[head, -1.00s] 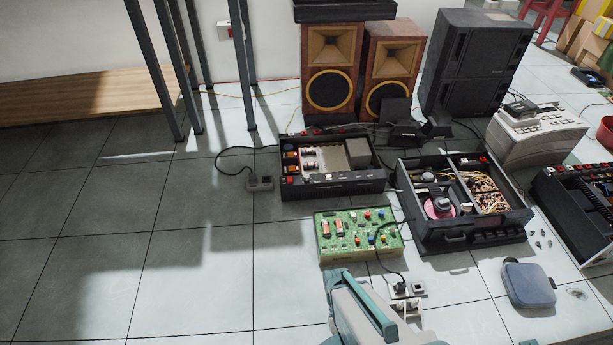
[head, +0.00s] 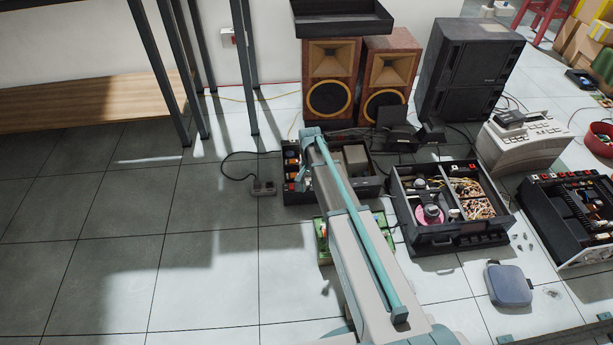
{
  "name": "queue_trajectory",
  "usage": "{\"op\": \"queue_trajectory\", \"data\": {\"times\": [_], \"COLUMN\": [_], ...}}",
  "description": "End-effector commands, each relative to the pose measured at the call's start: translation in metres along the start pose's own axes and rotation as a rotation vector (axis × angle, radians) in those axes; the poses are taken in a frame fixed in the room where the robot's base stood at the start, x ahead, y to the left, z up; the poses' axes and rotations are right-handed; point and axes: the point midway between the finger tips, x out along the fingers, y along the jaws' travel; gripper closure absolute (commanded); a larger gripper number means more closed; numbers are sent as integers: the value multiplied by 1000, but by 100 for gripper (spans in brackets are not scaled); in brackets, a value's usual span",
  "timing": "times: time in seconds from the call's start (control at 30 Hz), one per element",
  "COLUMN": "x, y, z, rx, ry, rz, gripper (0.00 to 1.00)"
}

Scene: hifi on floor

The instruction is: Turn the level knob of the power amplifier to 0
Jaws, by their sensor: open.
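Several open black electronics chassis lie on the tiled floor; I cannot tell for sure which is the power amplifier. One chassis (head: 368,188) with tubular parts inside is largely covered by my arm. A second chassis (head: 462,235) holds a pink-ringed round part and coils of wire. A third chassis (head: 543,228) with dark fins inside sits at the right. No level knob or its setting can be made out. My arm reaches from the bottom up over the first chassis. My gripper is not visible.
A green circuit board (head: 321,243) lies mostly under my arm. A blue-grey pouch (head: 508,285) lies at front right. Wooden speakers (head: 330,80) and a black speaker cabinet (head: 468,65) stand behind. Cables run near a power strip (head: 264,188). The left floor is clear.

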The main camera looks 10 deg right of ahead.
Motion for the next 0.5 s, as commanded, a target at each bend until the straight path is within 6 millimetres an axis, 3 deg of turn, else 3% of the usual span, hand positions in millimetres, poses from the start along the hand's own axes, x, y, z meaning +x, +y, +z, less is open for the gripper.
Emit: {"op": "queue_trajectory", "data": {"times": [0.03, 0.13, 0.3, 0.5], "x": [-28, -43, -43, -38], "y": [-24, -44, -51, -52], "z": [-36, -68, -78, -80], "rx": [78, 228, 401, 467], "ry": [52, 111, 145, 146], "rz": [-34, -85, -131, -143], "gripper": [49, 49, 49, 49]}}
